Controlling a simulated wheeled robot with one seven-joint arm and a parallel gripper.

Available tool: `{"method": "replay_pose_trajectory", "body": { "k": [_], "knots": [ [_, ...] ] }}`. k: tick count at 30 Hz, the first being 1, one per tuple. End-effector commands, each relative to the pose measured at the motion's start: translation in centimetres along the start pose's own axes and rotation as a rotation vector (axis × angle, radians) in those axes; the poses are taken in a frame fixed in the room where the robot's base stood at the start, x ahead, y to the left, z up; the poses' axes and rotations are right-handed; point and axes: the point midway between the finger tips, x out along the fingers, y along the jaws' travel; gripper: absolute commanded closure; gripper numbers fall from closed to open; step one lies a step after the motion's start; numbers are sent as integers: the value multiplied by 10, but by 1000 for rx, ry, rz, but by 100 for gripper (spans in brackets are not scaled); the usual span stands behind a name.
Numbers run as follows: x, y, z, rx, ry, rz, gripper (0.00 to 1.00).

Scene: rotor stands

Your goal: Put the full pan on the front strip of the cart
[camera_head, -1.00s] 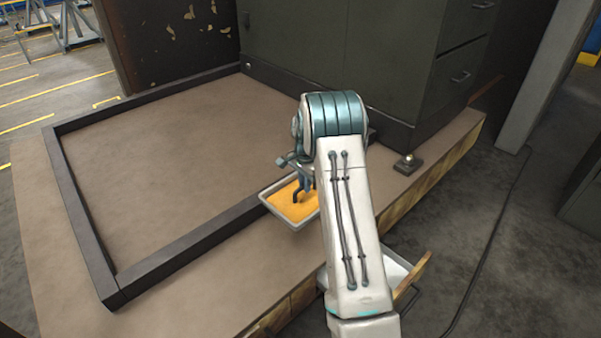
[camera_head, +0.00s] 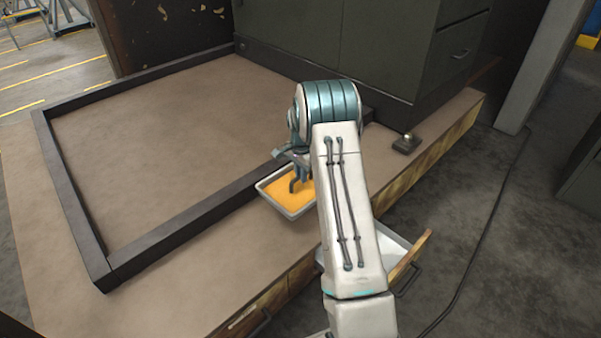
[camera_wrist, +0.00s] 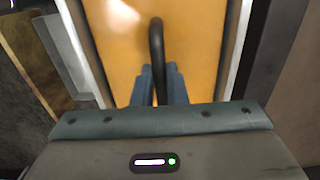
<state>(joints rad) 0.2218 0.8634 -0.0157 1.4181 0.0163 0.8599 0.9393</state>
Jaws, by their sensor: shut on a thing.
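The full pan (camera_head: 289,206) is a shallow pale rectangular tray filled with orange-yellow material. My gripper (camera_head: 302,178) is shut on its dark upright handle (camera_wrist: 156,45); in the wrist view the fingers (camera_wrist: 157,88) pinch the handle from both sides. The pan looks level, over the front strip (camera_head: 190,270) of the cart, close to the dark raised frame (camera_head: 180,233). I cannot tell whether its underside touches the strip. My arm hides the pan's right end in the head view.
An open drawer (camera_head: 390,252) sticks out below the strip, partly behind my arm. A dark cabinet (camera_head: 380,50) stands at the back, with a small dark block (camera_head: 406,143) near its corner. The strip left of the pan is bare.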

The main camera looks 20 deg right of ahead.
Motion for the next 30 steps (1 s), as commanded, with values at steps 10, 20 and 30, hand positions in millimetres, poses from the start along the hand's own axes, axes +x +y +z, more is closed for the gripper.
{"method": "replay_pose_trajectory", "body": {
  "k": [10, 20, 30],
  "knots": [
    [28, 0, 0, 0, 1, -2, 100],
    [52, 0, 0, -1, 1, -1, 100],
    [76, 0, 0, -1, 2, -1, 100]
  ]
}}
